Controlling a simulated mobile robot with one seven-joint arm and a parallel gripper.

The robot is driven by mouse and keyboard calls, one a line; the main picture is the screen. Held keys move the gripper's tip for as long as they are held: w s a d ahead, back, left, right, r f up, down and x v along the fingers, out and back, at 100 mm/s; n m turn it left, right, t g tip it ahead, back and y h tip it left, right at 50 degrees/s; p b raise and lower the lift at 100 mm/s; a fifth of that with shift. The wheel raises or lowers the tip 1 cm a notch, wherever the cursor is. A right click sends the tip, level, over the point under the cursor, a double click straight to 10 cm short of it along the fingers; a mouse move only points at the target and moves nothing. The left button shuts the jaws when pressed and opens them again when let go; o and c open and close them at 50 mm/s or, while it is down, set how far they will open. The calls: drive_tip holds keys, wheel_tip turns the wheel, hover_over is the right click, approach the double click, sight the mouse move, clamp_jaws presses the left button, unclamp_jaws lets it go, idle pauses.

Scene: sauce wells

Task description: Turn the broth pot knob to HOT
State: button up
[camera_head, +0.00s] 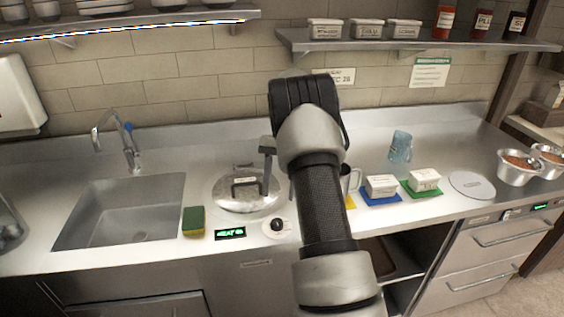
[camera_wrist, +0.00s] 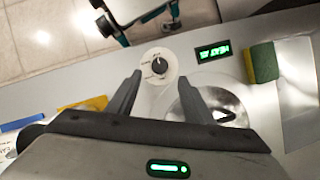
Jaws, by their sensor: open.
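The broth pot knob (camera_head: 277,225) is a small black dial on a round white plate, on the counter in front of the pot. In the wrist view the knob (camera_wrist: 159,66) shows a light pointer mark and labels too small to read. My gripper (camera_wrist: 157,88) is open and empty, its two fingers apart with the knob just beyond their tips. They do not appear to touch it. In the head view the gripper (camera_head: 267,165) is partly hidden by my arm, over the right side of the pot lid (camera_head: 232,202). A green-lit display (camera_head: 230,233) beside the knob starts with "HEAT".
A yellow-green sponge (camera_head: 193,221) and a sink (camera_head: 125,210) lie left. A clear jug (camera_head: 354,178), white containers (camera_head: 381,185) on coloured mats and a blue glass (camera_head: 400,147) stand right. The counter's front edge is close to the knob.

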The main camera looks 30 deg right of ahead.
drive_tip(key=v, duration=0.8)
drive_tip(key=shift+r+p, duration=0.35)
drive_tip(key=shift+p, duration=0.05)
drive_tip(key=shift+w+r, duration=0.1)
